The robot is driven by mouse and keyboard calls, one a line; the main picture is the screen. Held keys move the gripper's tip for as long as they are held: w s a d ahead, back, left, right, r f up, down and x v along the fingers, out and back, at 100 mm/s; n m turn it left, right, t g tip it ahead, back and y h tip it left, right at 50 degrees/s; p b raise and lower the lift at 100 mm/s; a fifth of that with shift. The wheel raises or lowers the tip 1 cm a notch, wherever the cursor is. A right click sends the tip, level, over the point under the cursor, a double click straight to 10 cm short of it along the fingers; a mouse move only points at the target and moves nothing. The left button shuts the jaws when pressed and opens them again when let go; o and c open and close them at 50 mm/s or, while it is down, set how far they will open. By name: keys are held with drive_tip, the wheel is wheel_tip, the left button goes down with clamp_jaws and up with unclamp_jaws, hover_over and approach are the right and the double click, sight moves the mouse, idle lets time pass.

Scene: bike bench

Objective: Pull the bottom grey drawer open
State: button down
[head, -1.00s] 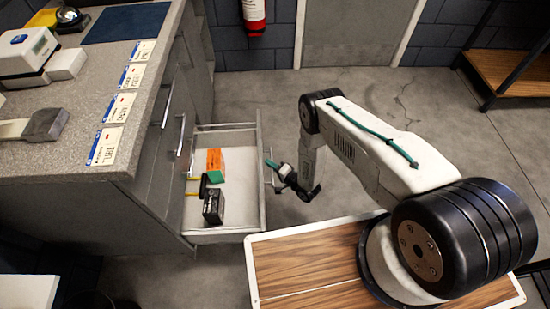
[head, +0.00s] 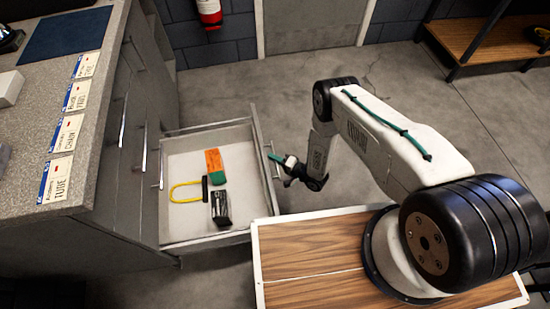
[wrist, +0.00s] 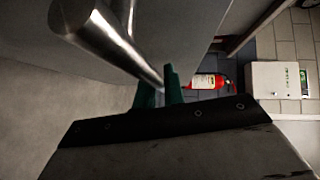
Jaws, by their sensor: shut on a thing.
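The bottom grey drawer (head: 232,236) stands pulled out from the cabinet at the left in the head view, and its inside shows. My gripper (head: 276,160) is at the outer side of the drawer front. In the wrist view, the green fingertips (wrist: 160,88) are at the drawer's round metal handle (wrist: 118,40) and are shut on it. The exact contact is partly hidden by my gripper's body. Inside the drawer lie an orange and green box (head: 214,166), a black box (head: 220,208) and a yellow loop with a black part (head: 184,190).
The grey cabinet (head: 110,150) carries a worktop (head: 30,120) with several labelled cards along its edge. A wood-topped surface (head: 310,250) under my arm is close to the drawer's near corner. A fire extinguisher (head: 209,12) hangs on the back wall. Concrete floor behind the drawer is clear.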

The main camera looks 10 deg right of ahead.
drive_tip(key=shift+w, duration=0.15)
drive_tip(key=c, duration=1.5)
unclamp_jaws()
drive_tip(key=v, duration=0.8)
drive_tip(key=shift+a, duration=0.1)
